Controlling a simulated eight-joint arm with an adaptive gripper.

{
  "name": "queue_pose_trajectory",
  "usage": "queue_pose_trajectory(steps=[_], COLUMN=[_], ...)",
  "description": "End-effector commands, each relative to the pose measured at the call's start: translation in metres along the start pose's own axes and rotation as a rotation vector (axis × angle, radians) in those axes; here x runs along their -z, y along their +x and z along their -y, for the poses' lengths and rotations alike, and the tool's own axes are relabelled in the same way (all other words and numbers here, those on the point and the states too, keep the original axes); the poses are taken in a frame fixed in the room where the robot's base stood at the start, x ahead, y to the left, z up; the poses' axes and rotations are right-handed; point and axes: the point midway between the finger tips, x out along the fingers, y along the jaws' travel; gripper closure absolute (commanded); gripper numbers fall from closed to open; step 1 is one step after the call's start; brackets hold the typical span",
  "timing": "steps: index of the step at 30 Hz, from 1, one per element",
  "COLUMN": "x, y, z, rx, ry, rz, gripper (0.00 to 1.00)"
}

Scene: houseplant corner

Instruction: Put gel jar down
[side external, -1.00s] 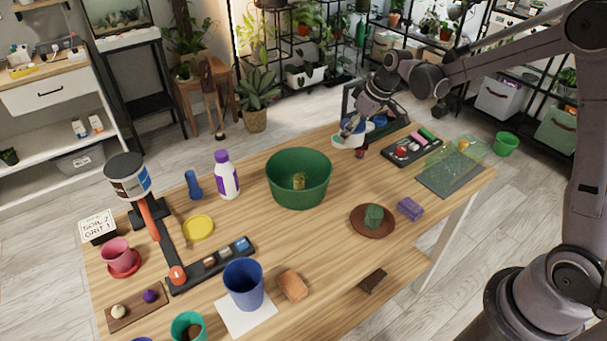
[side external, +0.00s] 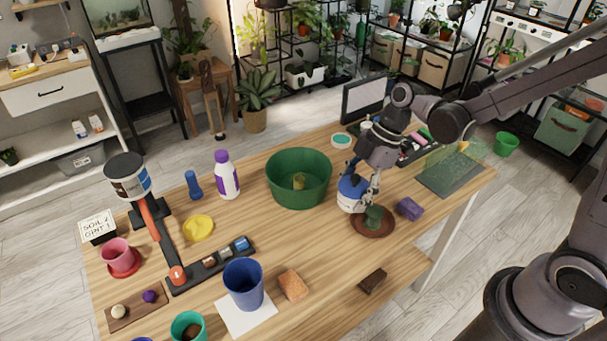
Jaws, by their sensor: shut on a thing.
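The gel jar (side external: 350,197), white with a blue upper part, is in the middle right of the side view. My gripper (side external: 372,184) reaches down from the upper right and is shut on the jar's right side; the fingers partly hide it. The jar looks upright, just left of the brown saucer (side external: 386,231). I cannot tell whether its base touches the wooden table (side external: 330,245) or hangs slightly above it.
A green cup-like thing (side external: 374,217) stands on the saucer, close to my gripper. A green tub (side external: 298,190) is left of the jar and a purple block (side external: 410,208) right of the saucer. Bare table lies in front of the jar, behind an orange-brown sponge (side external: 293,286).

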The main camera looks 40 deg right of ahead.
Motion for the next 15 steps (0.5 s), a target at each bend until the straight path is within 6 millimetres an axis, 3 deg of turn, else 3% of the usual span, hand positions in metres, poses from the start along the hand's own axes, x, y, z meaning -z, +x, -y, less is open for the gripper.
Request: queue_pose_trajectory(steps=[9, 15], x=[0.044, 0.058], y=[0.058, 0.078], z=[0.004, 0.005], rx=[0.0, -0.001], ry=[-0.002, 0.002], rz=[0.0, -0.001], gripper=[0.85, 0.85])
